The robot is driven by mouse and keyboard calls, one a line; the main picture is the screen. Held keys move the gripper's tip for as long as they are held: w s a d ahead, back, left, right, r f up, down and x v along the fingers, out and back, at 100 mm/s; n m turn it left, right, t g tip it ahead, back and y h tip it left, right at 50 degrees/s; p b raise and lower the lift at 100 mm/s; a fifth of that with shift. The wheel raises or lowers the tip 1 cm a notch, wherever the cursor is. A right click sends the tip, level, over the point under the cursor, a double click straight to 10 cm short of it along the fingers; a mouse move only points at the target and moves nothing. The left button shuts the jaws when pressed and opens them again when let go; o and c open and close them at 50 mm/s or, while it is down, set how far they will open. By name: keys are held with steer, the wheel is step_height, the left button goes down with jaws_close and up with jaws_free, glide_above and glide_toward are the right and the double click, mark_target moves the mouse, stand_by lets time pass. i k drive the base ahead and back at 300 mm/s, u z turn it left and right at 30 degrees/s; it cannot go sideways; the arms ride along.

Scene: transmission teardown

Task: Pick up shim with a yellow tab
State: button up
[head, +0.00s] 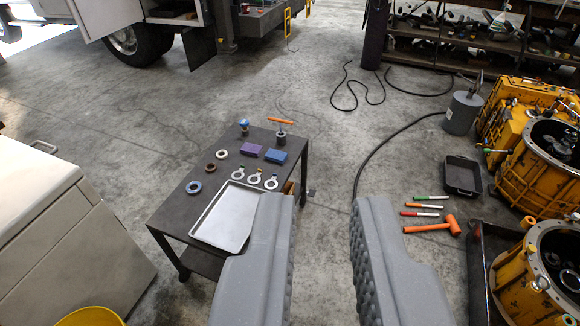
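Three silver ring shims lie in a row on the dark cart (172,213), just behind the tray. The middle shim (254,179) seems to have a yellowish tab at its far edge, though it is very small here. The left shim (238,174) and right shim (271,183) have tabs whose colours I cannot make out. My gripper (323,198) is open, its two grey ridged fingers wide apart with nothing between them. In the picture the fingers are to the right of and nearer than the shims.
A metal tray (226,216) is on the cart, with blue, brown and cream rings, purple and blue blocks, and an orange-handled tool (281,121). An orange mallet (433,226) and markers are at right, near yellow housings (548,165). A pale cabinet (60,230) stands left.

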mark_target(256, 175)
steer(key=z, duration=0.6)
steer(key=i, duration=2.5)
steer(key=u, duration=0.9)
steer(key=i, duration=0.3)
steer(key=u, duration=0.15)
